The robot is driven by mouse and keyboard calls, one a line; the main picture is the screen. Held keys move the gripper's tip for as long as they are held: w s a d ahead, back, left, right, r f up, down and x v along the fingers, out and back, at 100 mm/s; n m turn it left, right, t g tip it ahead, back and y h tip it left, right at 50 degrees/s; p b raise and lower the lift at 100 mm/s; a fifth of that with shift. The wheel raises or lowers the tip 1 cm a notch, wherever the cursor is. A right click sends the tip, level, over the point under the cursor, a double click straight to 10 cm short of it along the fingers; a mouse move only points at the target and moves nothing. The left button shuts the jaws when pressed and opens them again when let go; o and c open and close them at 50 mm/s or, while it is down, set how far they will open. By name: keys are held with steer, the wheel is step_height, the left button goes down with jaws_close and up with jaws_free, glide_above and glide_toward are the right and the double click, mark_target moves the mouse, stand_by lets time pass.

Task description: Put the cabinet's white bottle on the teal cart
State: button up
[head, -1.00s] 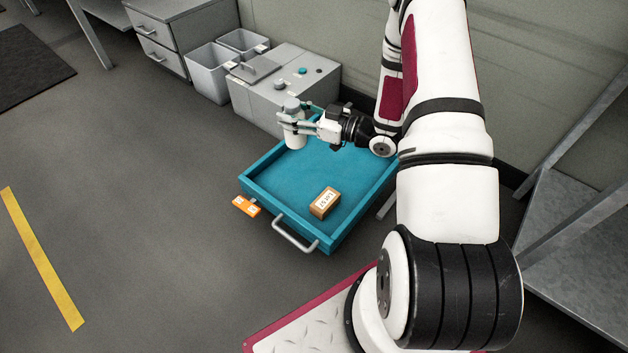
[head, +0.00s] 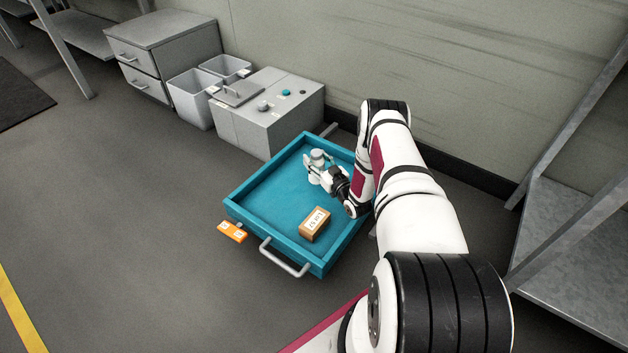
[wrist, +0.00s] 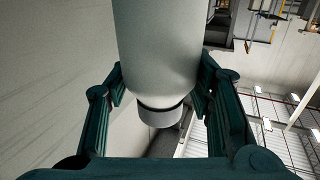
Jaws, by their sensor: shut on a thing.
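The white bottle (head: 316,173) is in my gripper (head: 314,161), over the back part of the teal cart (head: 240,212) in the head view. My gripper is shut on it, with one finger on each side. In the wrist view the bottle (wrist: 158,50) fills the middle between the two fingers (wrist: 160,85), its grey cap end pointing down the picture. A brown box with a white label (head: 314,224) stands in the cart's front part, apart from the bottle.
A grey cabinet with knobs (head: 266,112) stands behind the cart, with two grey bins (head: 192,100) and a drawer unit (head: 168,55) to its left. An orange tag (head: 233,232) is at the cart's left side. The cart's left and middle floor is clear.

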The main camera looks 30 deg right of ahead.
steer(key=shift+f+b, duration=1.1)
steer(key=shift+f, duration=1.35)
steer(key=shift+f, duration=0.15)
steer(key=o, duration=1.4)
steer(key=s+p, duration=0.1)
steer(key=s, duration=0.2)
steer(key=s+p, duration=0.2)
steer(key=s, duration=0.2)
steer(key=shift+s+a, duration=0.2)
steer(key=shift+s, duration=0.05)
